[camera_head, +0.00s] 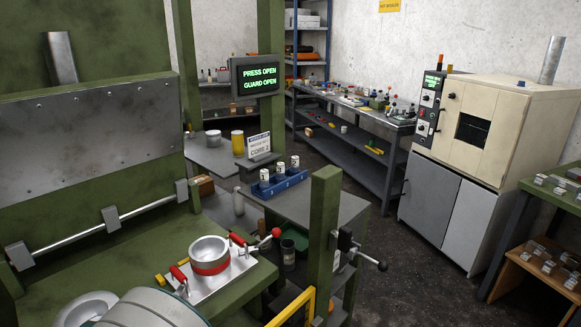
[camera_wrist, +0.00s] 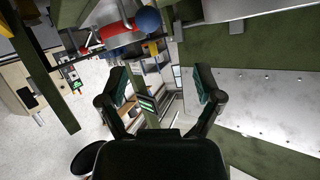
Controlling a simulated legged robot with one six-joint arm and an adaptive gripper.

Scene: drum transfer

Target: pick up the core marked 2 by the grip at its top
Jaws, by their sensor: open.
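Three white cylindrical cores stand upright in a blue rack (camera_head: 283,184) on a grey table in the head view: a left core (camera_head: 264,178), a middle core (camera_head: 280,171) and a right core (camera_head: 295,162). Their marks are too small to read, so I cannot tell which is marked 2. A white sign (camera_head: 258,144) behind them appears to read "CORE 2". My gripper (camera_wrist: 160,92) is open in the wrist view, with nothing between its fingers. It is apart from the cores, which I cannot make out in that view.
A green press with a silver and red ring-shaped mould (camera_head: 210,256) fills the left. A green post (camera_head: 322,235) stands in front of the grey table (camera_head: 335,205). The display (camera_head: 258,76) reads "PRESS OPEN, GUARD OPEN". A beige oven (camera_head: 490,125) stands right; floor is clear before it.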

